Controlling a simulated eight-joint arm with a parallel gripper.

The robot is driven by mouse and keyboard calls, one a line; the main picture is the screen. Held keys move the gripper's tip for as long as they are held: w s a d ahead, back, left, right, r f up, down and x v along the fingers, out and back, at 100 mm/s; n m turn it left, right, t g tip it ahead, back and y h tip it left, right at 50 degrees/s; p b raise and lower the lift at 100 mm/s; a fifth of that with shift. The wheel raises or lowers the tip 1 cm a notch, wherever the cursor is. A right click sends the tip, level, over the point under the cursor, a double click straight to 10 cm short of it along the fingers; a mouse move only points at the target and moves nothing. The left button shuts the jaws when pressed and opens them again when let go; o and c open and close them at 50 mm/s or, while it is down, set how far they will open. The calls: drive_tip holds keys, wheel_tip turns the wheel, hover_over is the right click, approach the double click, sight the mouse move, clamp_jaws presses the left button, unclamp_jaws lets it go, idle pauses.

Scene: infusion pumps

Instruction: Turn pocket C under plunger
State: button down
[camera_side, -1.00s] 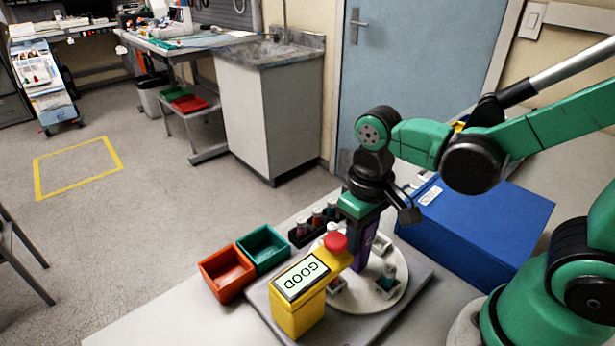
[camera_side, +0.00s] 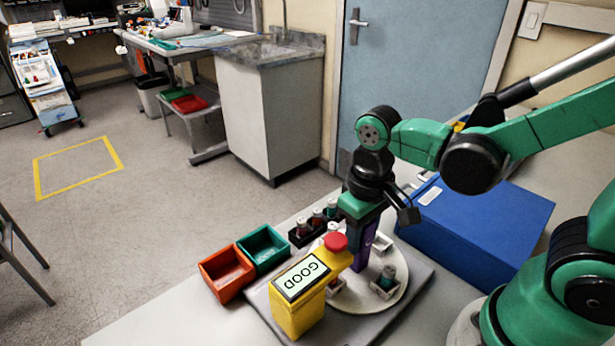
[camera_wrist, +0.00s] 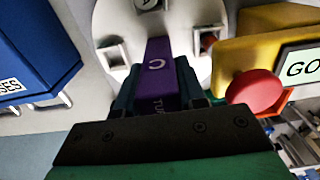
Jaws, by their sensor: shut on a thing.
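A purple handle (camera_wrist: 156,72) marked C, with partly hidden lettering starting "TU", stands on the round white turntable (camera_wrist: 185,14). My gripper (camera_wrist: 157,88) is shut on the handle, with a dark finger on each side. In the side view my gripper (camera_side: 362,218) points down onto the turntable (camera_side: 397,297). A pocket with a dark teal-topped vial (camera_side: 387,277) sits at the turntable's front right. The spot beneath the plunger is mostly hidden.
A blue case (camera_side: 480,225) stands to the right. An orange bin (camera_side: 226,275) and a teal bin (camera_side: 263,248) lie to the left. A black rack (camera_side: 303,232) with several vials is behind the turntable. A grey base plate (camera_side: 425,275) lies under it.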

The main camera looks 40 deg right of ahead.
drive_tip(key=shift+m, duration=0.3)
drive_tip(key=shift+m, duration=8.6)
drive_tip(key=c, duration=0.8)
unclamp_jaws()
